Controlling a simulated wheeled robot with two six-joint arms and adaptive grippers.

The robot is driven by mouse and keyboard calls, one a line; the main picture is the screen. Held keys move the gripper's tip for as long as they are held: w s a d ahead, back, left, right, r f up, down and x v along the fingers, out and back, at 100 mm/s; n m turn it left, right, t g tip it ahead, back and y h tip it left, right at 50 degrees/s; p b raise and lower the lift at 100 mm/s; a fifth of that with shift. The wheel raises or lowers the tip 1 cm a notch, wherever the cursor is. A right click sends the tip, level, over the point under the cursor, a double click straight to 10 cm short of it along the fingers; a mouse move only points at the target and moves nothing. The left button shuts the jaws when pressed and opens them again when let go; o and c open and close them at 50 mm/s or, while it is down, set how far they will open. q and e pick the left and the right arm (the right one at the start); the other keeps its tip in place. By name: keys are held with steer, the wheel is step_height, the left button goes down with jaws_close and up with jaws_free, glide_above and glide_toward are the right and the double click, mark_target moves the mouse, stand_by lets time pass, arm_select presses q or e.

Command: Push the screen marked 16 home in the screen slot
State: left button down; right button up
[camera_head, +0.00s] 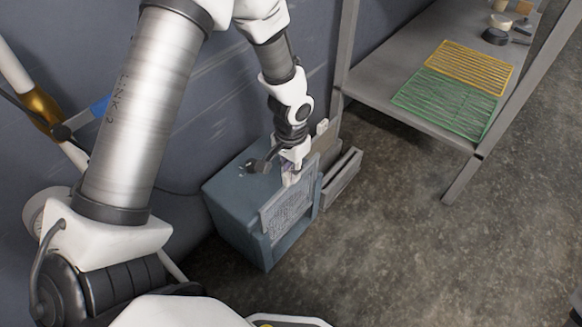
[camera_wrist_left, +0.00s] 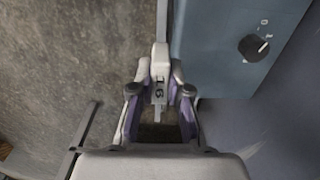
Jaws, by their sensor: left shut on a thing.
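My left gripper (camera_head: 292,178) is shut on the tab of a grey mesh screen (camera_head: 287,212) at the upper right of a blue-grey machine (camera_head: 236,193). The screen stands upright at the machine's open front side. The slot is largely hidden by the screen and gripper, so I cannot tell how deep the screen sits. My right gripper is out of view.
A black knob (camera_wrist_left: 253,47) is on the machine's panel. A grey rack (camera_head: 342,180) stands close beside the machine on the right. A metal shelf (camera_head: 385,95) holds a green screen (camera_head: 445,103), a yellow screen (camera_head: 471,66) and small items. The floor (camera_head: 400,255) in front is clear.

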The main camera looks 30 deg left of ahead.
mark_target(292, 196)
arm_select(q)
steer(key=shift+f+b, duration=3.15)
steer(key=shift+f, duration=2.15)
stand_by(2.3)
steer(key=c, duration=1.1)
jaws_free()
steer(key=shift+d, duration=0.1)
